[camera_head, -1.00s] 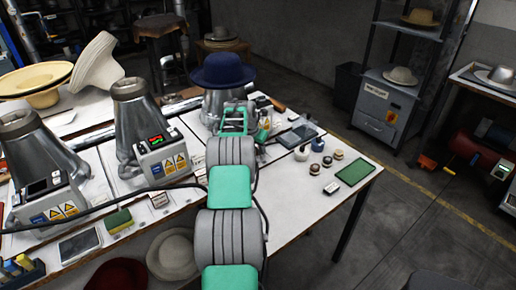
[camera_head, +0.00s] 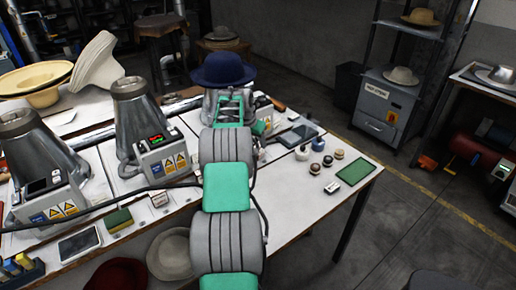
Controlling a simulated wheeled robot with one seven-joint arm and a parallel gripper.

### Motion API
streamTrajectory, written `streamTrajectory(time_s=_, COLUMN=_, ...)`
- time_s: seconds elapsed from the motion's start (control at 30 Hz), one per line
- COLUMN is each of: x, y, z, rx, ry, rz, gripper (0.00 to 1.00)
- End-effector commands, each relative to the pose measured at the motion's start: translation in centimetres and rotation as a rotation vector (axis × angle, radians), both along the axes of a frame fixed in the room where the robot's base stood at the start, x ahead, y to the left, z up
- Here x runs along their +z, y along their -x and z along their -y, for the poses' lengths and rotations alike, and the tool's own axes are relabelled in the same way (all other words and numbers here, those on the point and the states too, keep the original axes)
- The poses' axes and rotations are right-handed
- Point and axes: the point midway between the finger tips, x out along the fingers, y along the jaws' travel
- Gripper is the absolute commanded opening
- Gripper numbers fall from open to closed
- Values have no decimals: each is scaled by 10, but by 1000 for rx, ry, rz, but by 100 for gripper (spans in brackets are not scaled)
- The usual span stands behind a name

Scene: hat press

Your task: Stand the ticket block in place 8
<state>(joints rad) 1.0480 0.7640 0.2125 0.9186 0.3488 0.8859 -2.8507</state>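My arm reaches from the bottom middle to the rear press, and the green frame of my gripper (camera_head: 230,108) shows in front of that press. Its fingertips are hidden or too small to make out, so I cannot tell whether it holds anything. A small white block with dark marks (camera_head: 159,199) stands at the front of the middle press; I cannot tell whether it is the ticket block. A small black-and-white block (camera_head: 332,187) lies near the table's right edge. I can read no number 8 on any place.
A blue hat (camera_head: 222,69) sits on the rear press. Bare metal presses stand at the middle (camera_head: 130,112) and left (camera_head: 35,140). A green-yellow sponge (camera_head: 118,220), small round pots (camera_head: 318,144) and a green mat (camera_head: 355,172) lie on the table (camera_head: 290,205). The right front tabletop is clear.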

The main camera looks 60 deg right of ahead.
Motion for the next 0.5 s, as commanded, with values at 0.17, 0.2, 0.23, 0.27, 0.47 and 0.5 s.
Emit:
streamTrajectory(time_s=0.17, x=41, y=-2, z=-17, rx=1, ry=1, rz=0, gripper=50)
streamTrajectory(time_s=0.2, x=48, y=-2, z=-20, rx=1, ry=2, rz=0, gripper=50)
streamTrajectory(time_s=0.23, x=51, y=-2, z=-21, rx=0, ry=1, rz=0, gripper=50)
streamTrajectory(time_s=0.27, x=55, y=-2, z=-23, rx=0, ry=0, rz=0, gripper=50)
streamTrajectory(time_s=0.47, x=64, y=-6, z=-31, rx=-6, ry=-1, rz=7, gripper=50)
streamTrajectory(time_s=0.5, x=69, y=-14, z=-38, rx=-19, ry=0, rz=21, gripper=50)
